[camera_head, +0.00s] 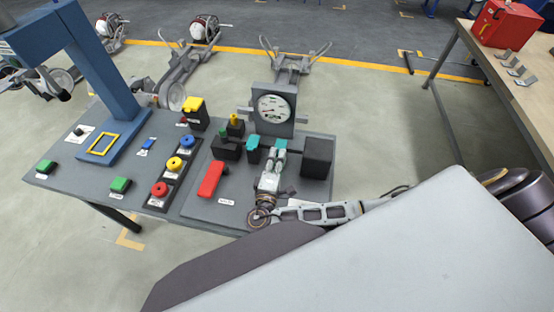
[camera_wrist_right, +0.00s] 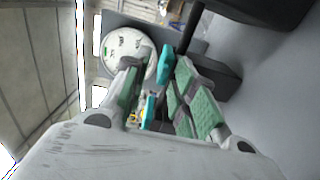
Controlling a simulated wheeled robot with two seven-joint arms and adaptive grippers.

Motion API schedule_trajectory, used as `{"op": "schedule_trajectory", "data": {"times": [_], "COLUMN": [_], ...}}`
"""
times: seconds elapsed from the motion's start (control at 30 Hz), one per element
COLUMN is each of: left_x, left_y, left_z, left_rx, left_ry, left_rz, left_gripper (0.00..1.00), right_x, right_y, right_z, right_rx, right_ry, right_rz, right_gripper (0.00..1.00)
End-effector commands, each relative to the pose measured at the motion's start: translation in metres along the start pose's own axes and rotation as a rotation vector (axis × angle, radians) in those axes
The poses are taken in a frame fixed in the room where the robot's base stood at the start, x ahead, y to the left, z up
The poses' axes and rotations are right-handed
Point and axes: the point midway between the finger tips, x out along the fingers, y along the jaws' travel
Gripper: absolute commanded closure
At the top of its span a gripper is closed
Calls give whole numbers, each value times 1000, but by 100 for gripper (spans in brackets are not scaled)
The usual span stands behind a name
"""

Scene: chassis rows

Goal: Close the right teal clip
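The right teal clip (camera_head: 281,144) stands on the grey table in front of the gauge, partly hidden behind my right gripper (camera_head: 275,156). A second teal clip (camera_head: 253,142) is just left of it. My right gripper is right at the right clip; I cannot tell whether it touches. In the right wrist view its two green-padded fingers (camera_wrist_right: 160,88) are apart. A teal piece (camera_wrist_right: 165,64) shows between and beyond the fingertips, and another teal part (camera_wrist_right: 150,107) shows deeper in the gap. I cannot tell whether the clip is open. My left gripper is not in view.
A round gauge (camera_head: 272,107) stands behind the clips. A black block (camera_head: 318,156) is close on the right. A red bar (camera_head: 211,179) lies to the left. Several buttons and a blue frame (camera_head: 103,80) occupy the table's left side.

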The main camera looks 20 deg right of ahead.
Motion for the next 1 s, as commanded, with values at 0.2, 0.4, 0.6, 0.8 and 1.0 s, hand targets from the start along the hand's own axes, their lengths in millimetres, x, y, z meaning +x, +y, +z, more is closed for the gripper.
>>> {"op": "schedule_trajectory", "data": {"times": [0.2,0.4,0.6,0.8,1.0], "left_x": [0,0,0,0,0], "left_y": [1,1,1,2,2], "left_z": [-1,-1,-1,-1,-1], "left_rx": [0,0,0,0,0], "left_ry": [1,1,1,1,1], "left_rz": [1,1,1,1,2], "left_gripper": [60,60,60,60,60], "right_x": [0,0,0,1,1], "right_y": [18,42,68,87,94], "right_z": [0,0,0,0,0], "right_rx": [3,4,3,1,1], "right_ry": [1,1,1,1,0], "right_rz": [-1,-1,-1,-1,0], "right_gripper": [73,73,73,73,73]}}
